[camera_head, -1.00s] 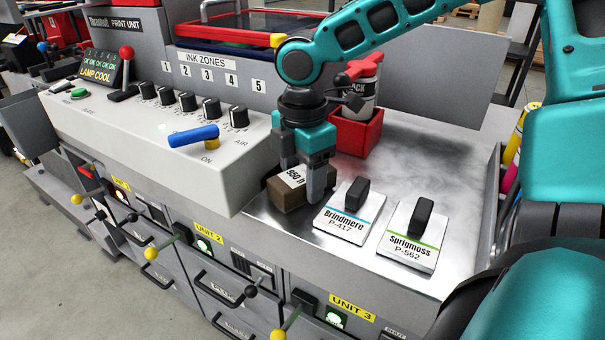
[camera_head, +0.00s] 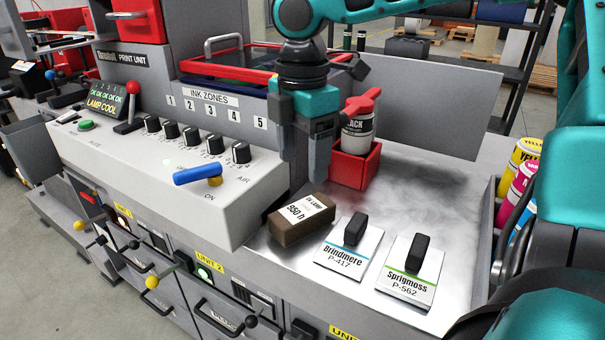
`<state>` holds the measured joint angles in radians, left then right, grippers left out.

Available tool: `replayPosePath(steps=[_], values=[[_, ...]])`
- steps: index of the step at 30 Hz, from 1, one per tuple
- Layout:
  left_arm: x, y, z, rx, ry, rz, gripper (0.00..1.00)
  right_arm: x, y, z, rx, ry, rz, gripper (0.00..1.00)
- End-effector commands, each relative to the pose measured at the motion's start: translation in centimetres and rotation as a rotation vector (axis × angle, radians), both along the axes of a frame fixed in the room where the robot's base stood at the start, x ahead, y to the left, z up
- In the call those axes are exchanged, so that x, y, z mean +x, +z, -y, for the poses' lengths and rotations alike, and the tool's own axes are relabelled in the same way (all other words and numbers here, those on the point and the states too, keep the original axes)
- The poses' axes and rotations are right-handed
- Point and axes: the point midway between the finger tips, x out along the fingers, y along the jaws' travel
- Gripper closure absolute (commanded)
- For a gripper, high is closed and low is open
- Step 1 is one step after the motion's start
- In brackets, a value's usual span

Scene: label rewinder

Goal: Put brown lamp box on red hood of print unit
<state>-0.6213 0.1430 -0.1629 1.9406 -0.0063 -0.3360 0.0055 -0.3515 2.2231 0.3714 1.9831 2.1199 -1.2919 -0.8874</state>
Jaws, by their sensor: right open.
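The red hood (camera_head: 138,22) of the print unit is at the upper left, partly cut off by the top edge. My left gripper is not in view.
The Brindmere plate (camera_head: 348,250) and Sprigmoss plate (camera_head: 410,273) have upright black handles. A red-rimmed tray (camera_head: 215,70) and control panel with knobs (camera_head: 188,137) lie toward the hood.

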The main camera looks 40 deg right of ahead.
Motion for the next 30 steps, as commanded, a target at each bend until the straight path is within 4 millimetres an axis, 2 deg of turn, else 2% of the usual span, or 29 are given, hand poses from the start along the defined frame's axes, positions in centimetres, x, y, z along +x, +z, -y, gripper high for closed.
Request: replayPosePath(steps=[1, 6, 15, 21, 25, 30], values=[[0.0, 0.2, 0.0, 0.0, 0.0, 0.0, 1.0, 0.0, 0.6, 0.0, 0.001, 0.0, 0.002, 0.32], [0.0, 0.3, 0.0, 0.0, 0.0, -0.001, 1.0, 0.0, 1.3, 0.5, 0.035, -0.006, 0.003, 0.17], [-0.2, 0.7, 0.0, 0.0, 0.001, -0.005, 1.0, -0.3, 1.5, 3.3, 0.282, -0.013, 0.03, 0.17], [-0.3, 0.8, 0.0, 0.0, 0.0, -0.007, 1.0, -0.5, 1.1, 4.2, 0.381, -0.004, 0.043, 0.17], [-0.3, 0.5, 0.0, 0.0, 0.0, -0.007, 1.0, -0.5, -0.1, 4.0, 0.392, -0.002, 0.04, 0.17], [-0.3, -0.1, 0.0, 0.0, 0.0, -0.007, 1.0, -0.4, -3.1, 2.8, 0.39, -0.001, 0.038, 0.17]])
